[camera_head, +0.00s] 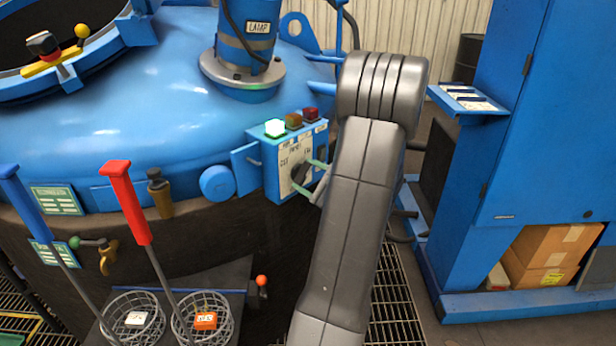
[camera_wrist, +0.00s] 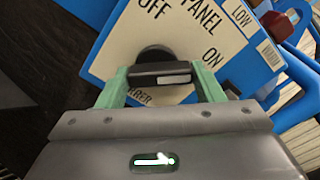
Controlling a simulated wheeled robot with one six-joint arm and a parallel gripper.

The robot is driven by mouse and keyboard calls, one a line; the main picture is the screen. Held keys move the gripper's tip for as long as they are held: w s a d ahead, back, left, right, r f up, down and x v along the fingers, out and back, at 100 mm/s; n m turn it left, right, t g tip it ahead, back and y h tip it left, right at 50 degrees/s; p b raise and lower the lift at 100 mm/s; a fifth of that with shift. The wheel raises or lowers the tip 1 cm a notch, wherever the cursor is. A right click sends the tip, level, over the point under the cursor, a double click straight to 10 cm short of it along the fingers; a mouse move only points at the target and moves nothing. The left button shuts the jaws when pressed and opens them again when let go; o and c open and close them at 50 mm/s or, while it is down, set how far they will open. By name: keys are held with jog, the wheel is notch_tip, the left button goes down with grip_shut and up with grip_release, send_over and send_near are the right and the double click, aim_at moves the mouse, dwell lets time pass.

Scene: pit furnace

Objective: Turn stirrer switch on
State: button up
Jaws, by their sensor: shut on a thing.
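The stirrer switch is a black rotary knob (camera_wrist: 158,70) on a cream panel plate (camera_wrist: 205,35) marked PANEL, OFF and ON in the wrist view. My gripper (camera_wrist: 160,78) has its two green fingers on either side of the knob's handle and is shut on it. A pale mark shows on the handle's right part. In the head view the knob (camera_head: 300,173) is on the front of a blue control box (camera_head: 282,185), with my gripper (camera_head: 308,178) at it. My arm hides the area to the right of the box.
A green lit lamp (camera_head: 275,128), an orange one (camera_head: 293,121) and a red one (camera_head: 311,114) top the box. A red-handled tool (camera_head: 127,203) and wire baskets (camera_head: 202,318) stand at left. A blue cabinet (camera_head: 540,120) stands at right.

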jog(key=o, duration=1)
jog(key=shift+d, duration=0.1)
jog(key=v, duration=1.3)
jog(key=shift+s+d, duration=0.25)
jog(key=shift+s, duration=0.1)
jog(key=shift+w+a, duration=0.1)
jog(key=x, duration=1.3)
jog(key=shift+w+a, duration=0.25)
jog(key=shift+d, duration=0.1)
